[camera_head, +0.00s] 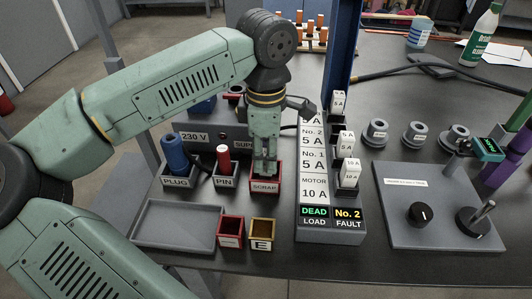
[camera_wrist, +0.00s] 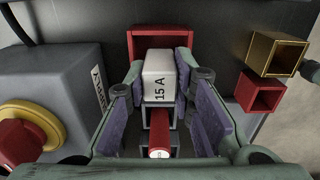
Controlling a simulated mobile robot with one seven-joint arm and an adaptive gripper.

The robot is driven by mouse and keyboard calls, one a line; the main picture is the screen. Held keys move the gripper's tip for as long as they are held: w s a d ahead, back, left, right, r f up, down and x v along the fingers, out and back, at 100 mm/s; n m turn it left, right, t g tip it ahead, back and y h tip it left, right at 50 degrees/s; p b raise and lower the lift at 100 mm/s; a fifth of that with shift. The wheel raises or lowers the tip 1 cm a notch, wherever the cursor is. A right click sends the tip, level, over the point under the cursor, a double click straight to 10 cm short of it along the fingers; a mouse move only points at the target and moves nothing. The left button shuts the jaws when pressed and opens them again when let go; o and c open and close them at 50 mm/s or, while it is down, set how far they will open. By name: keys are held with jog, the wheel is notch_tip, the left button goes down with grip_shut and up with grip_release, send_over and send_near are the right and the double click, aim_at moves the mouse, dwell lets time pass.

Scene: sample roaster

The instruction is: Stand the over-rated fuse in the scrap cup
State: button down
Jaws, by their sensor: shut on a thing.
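My gripper (camera_head: 265,169) points down at the red scrap cup (camera_head: 265,187), with its fingertips just over or within the rim. In the wrist view, my gripper (camera_wrist: 157,95) is shut on a white fuse (camera_wrist: 159,75) marked 15 A, with a finger on each side. The fuse overlaps the red scrap cup (camera_wrist: 160,36), which shows behind it. The fuse's lower end is hidden, so I cannot tell how deep it sits in the cup. In the head view my fingers hide most of the fuse.
A red cup (camera_head: 230,231) and a yellow cup (camera_head: 263,234) stand in front. The fuse panel (camera_head: 330,230) rises close on the right. An empty tray (camera_head: 180,204) lies front left.

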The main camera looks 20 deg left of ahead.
jog(key=shift+f+b, duration=0.55)
jog(key=shift+f, duration=0.15)
jog(key=c, duration=1.3)
grip_release()
notch_tip(320, 180, up, 12)
